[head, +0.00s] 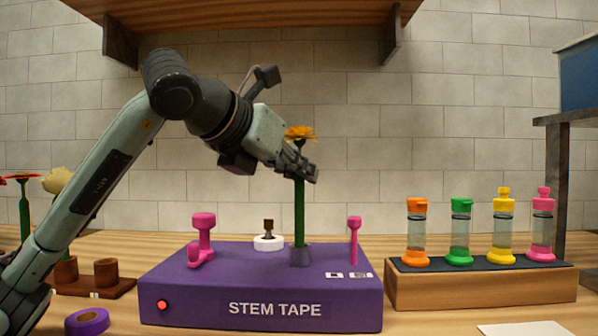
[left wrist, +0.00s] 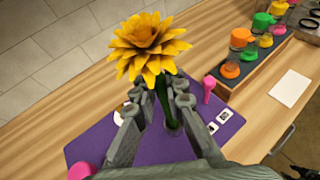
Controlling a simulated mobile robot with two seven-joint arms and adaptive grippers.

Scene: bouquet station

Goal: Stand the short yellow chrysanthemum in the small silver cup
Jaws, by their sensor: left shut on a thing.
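The short yellow chrysanthemum (head: 300,132) stands upright with its thick green stem pointing down. My left gripper (head: 306,171) is shut on the stem just below the bloom. The small silver cup (head: 299,256) stands on the purple stem tape box (head: 260,309). The lower end of the stem meets the cup's mouth and seems to be inside it; the exact depth is hidden. In the left wrist view the bloom (left wrist: 150,45) is in front of the two fingers (left wrist: 158,103) and the cup is mostly hidden. My right gripper is not in view.
Pink posts (head: 204,232) and (head: 354,238) and a white disc with a dark knob (head: 268,243) stand around the cup. A wooden rack (head: 480,291) with several coloured bottles is at right. A purple tape roll (head: 87,321) and brown holder (head: 105,272) are at left.

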